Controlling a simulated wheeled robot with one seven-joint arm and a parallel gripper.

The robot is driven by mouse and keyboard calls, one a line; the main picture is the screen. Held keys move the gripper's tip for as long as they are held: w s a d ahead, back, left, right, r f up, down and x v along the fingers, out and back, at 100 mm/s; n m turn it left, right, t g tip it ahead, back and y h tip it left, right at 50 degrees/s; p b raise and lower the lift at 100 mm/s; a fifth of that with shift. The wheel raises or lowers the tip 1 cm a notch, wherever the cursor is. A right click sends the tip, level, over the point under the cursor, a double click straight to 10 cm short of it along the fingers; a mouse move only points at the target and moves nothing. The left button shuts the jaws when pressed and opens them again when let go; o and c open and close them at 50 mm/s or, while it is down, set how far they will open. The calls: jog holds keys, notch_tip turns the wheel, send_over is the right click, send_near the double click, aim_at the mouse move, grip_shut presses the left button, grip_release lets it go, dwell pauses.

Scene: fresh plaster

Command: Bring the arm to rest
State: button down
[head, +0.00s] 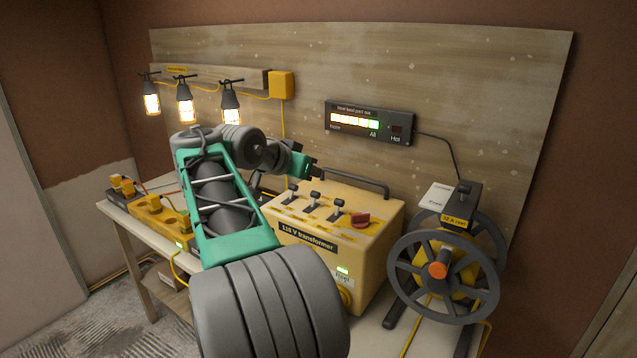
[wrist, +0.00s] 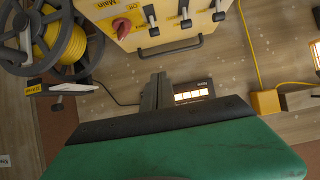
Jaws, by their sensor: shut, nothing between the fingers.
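My arm reaches in from the bottom of the head view over the bench. My gripper (head: 314,171) is small there, in front of the wooden board and above the back left of the yellow transformer. In the wrist view my gripper (wrist: 157,92) shows its dark fingers together, with nothing between them. It is clear of the transformer (head: 372,248), which has several lever switches and a red knob on top. The transformer also shows at the top of the wrist view (wrist: 180,25).
A cable reel (head: 445,272) stands right of the transformer. A yellow socket strip (head: 158,214) lies on the bench (head: 136,228) to the left, partly behind my arm. Several lit lamps (head: 186,104) hang from the rail. A lit meter (head: 370,124) is on the board (head: 470,90).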

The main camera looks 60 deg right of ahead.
jog(key=shift+a+r, duration=0.1)
jog(key=shift+r, duration=0.05)
jog(key=w+a+f+n+t+y, duration=0.1)
jog(key=w+a+f+n+y, duration=0.2)
jog(key=a+f, duration=0.5)
jog(key=w+a+f+n+y, duration=0.25)
jog(key=a+f+n, duration=0.2)
jog(key=f, duration=0.75)
jog(key=s+a+f+n+y, duration=0.2)
jog(key=s+a, duration=0.1)
jog(key=a, duration=0.5)
jog(key=s+a+f+n+y, duration=0.2)
jog(key=a+f+n, duration=0.1)
jog(key=a, duration=0.5)
jog(key=s+a+f+n+y, duration=0.2)
jog(key=s+a, duration=0.1)
jog(key=a, duration=0.5)
jog(key=a+r+n+t, duration=0.2)
jog(key=a+r+n, duration=0.1)
jog(key=a, duration=0.6)
jog(key=shift+r+t, duration=0.4)
jog(key=shift+r, duration=0.1)
